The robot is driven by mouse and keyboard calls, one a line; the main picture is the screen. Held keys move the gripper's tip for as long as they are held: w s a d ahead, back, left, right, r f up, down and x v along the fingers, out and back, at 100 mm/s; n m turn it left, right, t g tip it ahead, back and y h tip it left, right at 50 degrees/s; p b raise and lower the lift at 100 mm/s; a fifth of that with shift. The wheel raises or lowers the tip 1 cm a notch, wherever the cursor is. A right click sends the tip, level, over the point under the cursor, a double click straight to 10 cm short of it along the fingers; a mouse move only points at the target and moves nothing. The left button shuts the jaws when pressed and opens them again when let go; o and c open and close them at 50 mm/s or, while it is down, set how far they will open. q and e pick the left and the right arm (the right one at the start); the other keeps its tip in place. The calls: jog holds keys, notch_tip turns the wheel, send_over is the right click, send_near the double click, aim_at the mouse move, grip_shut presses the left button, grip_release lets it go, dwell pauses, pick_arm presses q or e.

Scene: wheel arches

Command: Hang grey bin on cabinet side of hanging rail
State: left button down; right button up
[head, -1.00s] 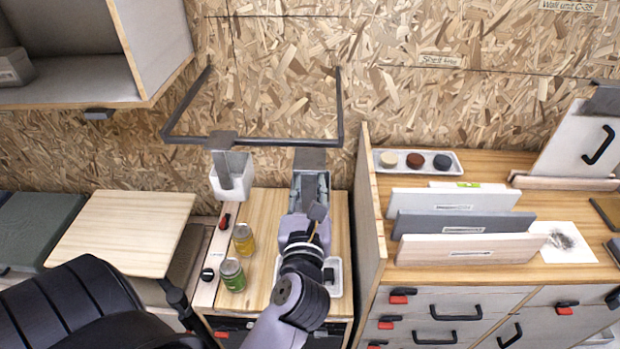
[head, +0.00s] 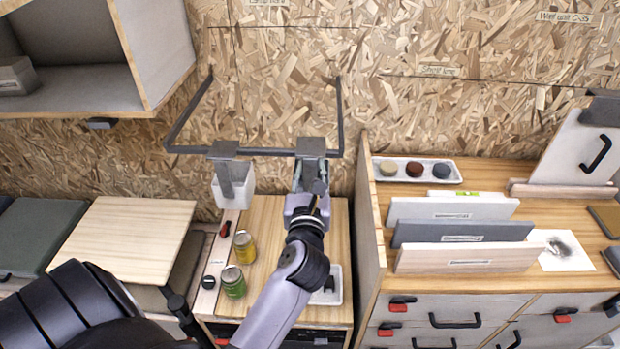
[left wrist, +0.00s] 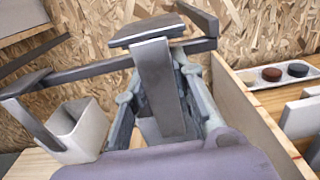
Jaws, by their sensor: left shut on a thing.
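The black hanging rail (head: 258,152) juts out from the chipboard wall. My left gripper (head: 309,185) is shut on the grey bin, whose flat grey hook (head: 312,147) shows at the rail's right end. In the left wrist view the bin's strap (left wrist: 157,85) runs down between the fingers (left wrist: 160,115), in front of the rail (left wrist: 95,68), with the hook's top plate above rail height. I cannot tell whether the hook rests on the rail. The bin's body is mostly hidden by the gripper. A white bin (head: 236,190) hangs from the rail's left part by its own grey hook. My right gripper is not in view.
A wooden cabinet panel (head: 368,235) stands close right of my gripper. A wall cabinet (head: 150,50) is at upper left. A yellow jar (head: 244,246), a green jar (head: 232,281) and a white tray (head: 335,290) sit on the worktop below.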

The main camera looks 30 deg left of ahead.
pick_arm(q)
jog(key=shift+w+a, duration=0.35)
jog(key=shift+w, duration=0.3)
jog(key=shift+w+f+b, duration=0.15)
jog(key=shift+f+b, duration=0.15)
jog(key=shift+f, duration=0.05)
jog(key=shift+f+b, duration=0.55)
jog(key=shift+f, duration=0.15)
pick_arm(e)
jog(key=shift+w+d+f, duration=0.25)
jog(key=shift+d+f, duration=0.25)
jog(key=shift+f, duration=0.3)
pick_arm(q)
jog(key=c, duration=1.3)
grip_release()
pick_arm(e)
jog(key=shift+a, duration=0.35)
